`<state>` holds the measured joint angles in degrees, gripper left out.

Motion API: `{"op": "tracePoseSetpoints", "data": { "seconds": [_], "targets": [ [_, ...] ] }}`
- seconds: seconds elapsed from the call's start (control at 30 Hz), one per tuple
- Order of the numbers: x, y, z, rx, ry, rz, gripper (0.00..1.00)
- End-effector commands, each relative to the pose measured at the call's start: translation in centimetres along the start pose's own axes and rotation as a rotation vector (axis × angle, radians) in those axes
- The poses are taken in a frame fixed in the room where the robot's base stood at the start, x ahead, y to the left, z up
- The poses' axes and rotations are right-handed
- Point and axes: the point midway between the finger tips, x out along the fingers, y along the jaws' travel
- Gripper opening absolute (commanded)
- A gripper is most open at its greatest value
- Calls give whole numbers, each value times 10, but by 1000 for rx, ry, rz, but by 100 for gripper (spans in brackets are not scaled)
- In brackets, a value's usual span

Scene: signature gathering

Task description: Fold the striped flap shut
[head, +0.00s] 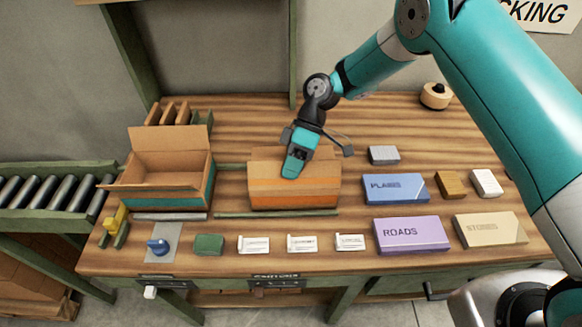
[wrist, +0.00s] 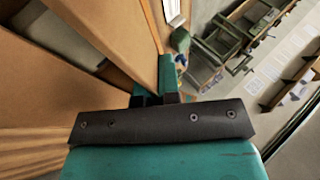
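The middle cardboard box (head: 320,199) stands on the workbench with an orange band across its near side. Cardboard panels show at its top; which of them is the striped flap, and how far it is folded, I cannot tell. My gripper (head: 291,174) points down over the top of this box, its teal tip at or just above the cardboard. In the wrist view my gripper's fingers (wrist: 158,92) are close together beside a large cardboard panel (wrist: 112,38). A thin orange strip (wrist: 151,24) shows along that cardboard. Contact is unclear.
An open box (head: 163,192) with raised flaps stands left. Blue (head: 396,188), purple (head: 411,235) and beige boxes (head: 490,229) lie right. White cards (head: 302,244) and a green block (head: 208,245) lie in front. A tape roll (head: 435,96) sits at the back.

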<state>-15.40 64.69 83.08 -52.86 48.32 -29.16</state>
Motion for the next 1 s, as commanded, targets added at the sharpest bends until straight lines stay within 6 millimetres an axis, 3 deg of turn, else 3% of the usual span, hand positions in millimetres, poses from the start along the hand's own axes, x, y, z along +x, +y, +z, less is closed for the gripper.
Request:
{"op": "tracePoseSetpoints", "data": {
  "seconds": [0.33, 0.87, 0.9, 1.0],
  "targets": [
    [1, 6, 0, 45, 1, -105, 0],
    [1, 6, 0, 52, 2, -121, 0],
    [1, 6, 0, 52, 2, -121, 13],
    [1, 6, 0, 52, 2, -121, 30]
  ]
}}
